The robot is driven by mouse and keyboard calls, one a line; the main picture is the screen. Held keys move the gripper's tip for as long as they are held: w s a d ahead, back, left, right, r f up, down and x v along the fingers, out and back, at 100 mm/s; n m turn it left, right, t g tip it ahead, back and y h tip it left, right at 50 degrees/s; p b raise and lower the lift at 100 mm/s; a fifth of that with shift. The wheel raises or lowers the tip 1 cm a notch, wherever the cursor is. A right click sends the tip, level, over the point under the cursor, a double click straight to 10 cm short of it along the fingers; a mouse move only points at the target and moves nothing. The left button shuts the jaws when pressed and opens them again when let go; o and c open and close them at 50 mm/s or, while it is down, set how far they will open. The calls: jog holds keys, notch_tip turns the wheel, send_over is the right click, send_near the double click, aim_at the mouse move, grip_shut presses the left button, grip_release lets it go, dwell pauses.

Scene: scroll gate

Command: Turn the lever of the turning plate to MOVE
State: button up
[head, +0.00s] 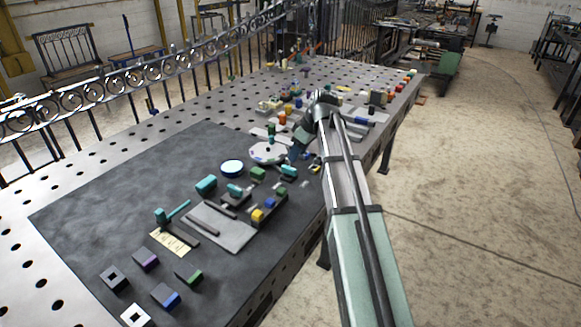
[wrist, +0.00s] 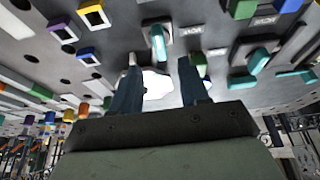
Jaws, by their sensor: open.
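The turning plate (head: 266,154) appears as a pale round disc on the far part of the dark mat in the head view. A white round surface (wrist: 157,86), probably this plate, shows between my fingers in the wrist view. A teal lever (wrist: 158,43) stands just beyond the fingertips, beside a label (wrist: 191,30) that seems to read MOVE. The lever's exact setting is hard to tell. My gripper (wrist: 157,66) is open, with a finger on each side and nothing held. In the head view my gripper (head: 297,152) is just right of the plate, partly hidden by my arm.
A grey board (head: 222,228) with small coloured parts lies nearer. Another teal handle (wrist: 258,61) is on the right in the wrist view. The mat's left side is clear.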

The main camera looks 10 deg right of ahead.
aim_at(290, 168)
jog(key=shift+x, duration=3.95)
grip_shut()
